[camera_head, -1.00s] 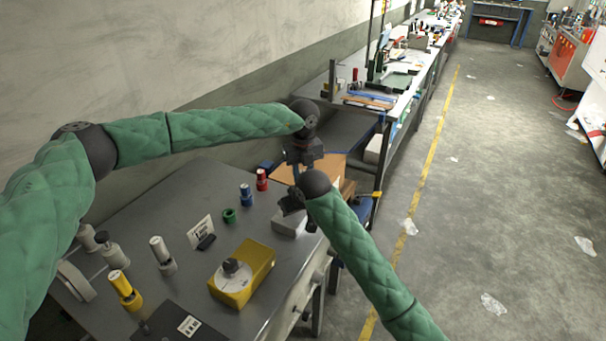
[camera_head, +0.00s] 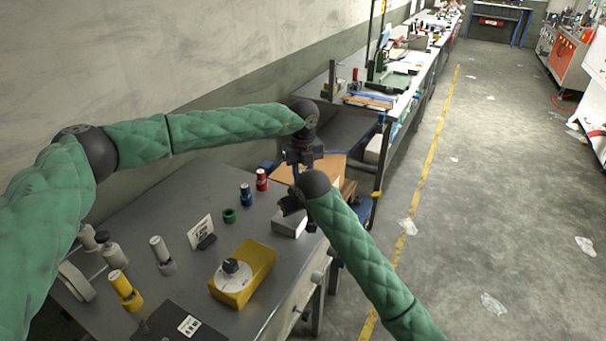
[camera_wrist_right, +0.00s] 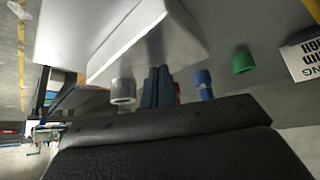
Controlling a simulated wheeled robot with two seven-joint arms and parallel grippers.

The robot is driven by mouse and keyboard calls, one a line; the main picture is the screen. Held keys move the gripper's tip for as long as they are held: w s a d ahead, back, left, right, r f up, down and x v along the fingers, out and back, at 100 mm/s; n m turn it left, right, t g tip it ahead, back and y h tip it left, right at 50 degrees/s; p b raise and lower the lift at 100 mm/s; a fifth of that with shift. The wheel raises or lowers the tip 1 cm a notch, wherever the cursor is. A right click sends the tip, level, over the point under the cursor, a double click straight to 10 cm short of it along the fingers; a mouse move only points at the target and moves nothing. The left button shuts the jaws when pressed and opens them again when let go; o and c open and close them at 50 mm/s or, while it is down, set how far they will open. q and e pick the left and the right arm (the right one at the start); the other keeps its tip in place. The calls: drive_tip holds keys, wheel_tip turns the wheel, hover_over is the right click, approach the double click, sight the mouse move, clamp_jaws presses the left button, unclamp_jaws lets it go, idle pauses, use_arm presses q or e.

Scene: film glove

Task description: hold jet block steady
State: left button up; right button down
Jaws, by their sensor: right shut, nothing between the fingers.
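No separate black block can be made out with certainty; what my left gripper may hold is hidden. My left gripper (camera_head: 298,170) points down at the far right end of the grey table, partly behind my right wrist. Its fingers are too small and covered to read. My right gripper (camera_head: 288,205) is close below it, over a pale grey block (camera_head: 290,223) on the table. In the right wrist view its dark fingers (camera_wrist_right: 158,84) are together with nothing between them. The pale block (camera_wrist_right: 150,40) lies beside them there.
The grey table (camera_head: 200,195) holds a blue cylinder (camera_head: 246,195), a red cylinder (camera_head: 262,180), a green ring (camera_head: 230,215), a small sign (camera_head: 200,232) and a yellow box with a dark knob (camera_head: 243,275). A cardboard-coloured box (camera_head: 325,168) stands behind the grippers.

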sight(303, 171)
use_arm(q)
drive_tip(key=shift+f, duration=1.95)
use_arm(e)
drive_tip(key=shift+s+f, duration=0.2)
drive_tip(key=shift+f, duration=0.35)
use_arm(q)
drive_tip(key=o, duration=1.1)
drive_tip(key=shift+c, duration=0.2)
wheel_tip(303, 171, up, 12)
drive_tip(key=shift+s+r, duration=0.1)
drive_tip(key=shift+w, duration=0.2)
use_arm(e)
drive_tip(key=shift+w+r, duration=0.2)
drive_tip(key=shift+r, duration=0.9)
use_arm(q)
drive_tip(key=shift+s, duration=0.1)
use_arm(e)
wheel_tip(303, 171, up, 2)
drive_tip(key=shift+r, duration=0.8)
